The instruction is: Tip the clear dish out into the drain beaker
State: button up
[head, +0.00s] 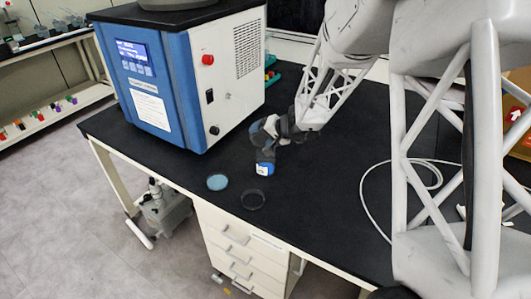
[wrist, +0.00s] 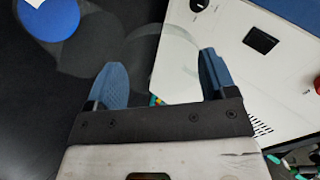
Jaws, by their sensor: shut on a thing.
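My gripper (head: 264,131) is above the black bench, beside the blue and white machine. In the wrist view its two blue fingers (wrist: 162,76) are apart, with a faint, see-through round edge between them, which I take to be the clear dish (wrist: 177,58). Its tilt and contents are hard to tell. A small vessel with a blue part and a white label, probably the drain beaker (head: 265,169), stands on the bench just below my gripper. It shows as a blue disc in the wrist view (wrist: 47,17), at the upper left, apart from the fingers.
The freeze dryer (head: 170,80) stands close behind and left of my gripper. A pale blue round dish (head: 217,182) and a dark ring-shaped dish (head: 253,199) lie near the bench's front edge. A white cable (head: 365,195) loops on the right. The bench between is clear.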

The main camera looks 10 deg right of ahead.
jog(key=shift+w+a+f+g+h, duration=0.1)
jog(key=shift+w+a+g+h, duration=0.05)
jog(key=shift+g+h, duration=0.25)
jog(key=shift+w+a+f+g+h, duration=0.1)
jog(key=shift+w+a+g+h, duration=0.15)
jog(key=shift+g+h, duration=0.25)
jog(key=shift+w+a+f+g+h, duration=0.15)
jog(key=shift+w+g+h, duration=0.05)
jog(key=shift+g+h, duration=0.1)
jog(key=w+a+f+g+h, duration=0.3)
jog(key=w+a+g+h, duration=0.2)
jog(key=shift+w+a+f, duration=0.2)
jog(key=shift+w+f, duration=0.1)
dwell(1.6)
dwell(0.7)
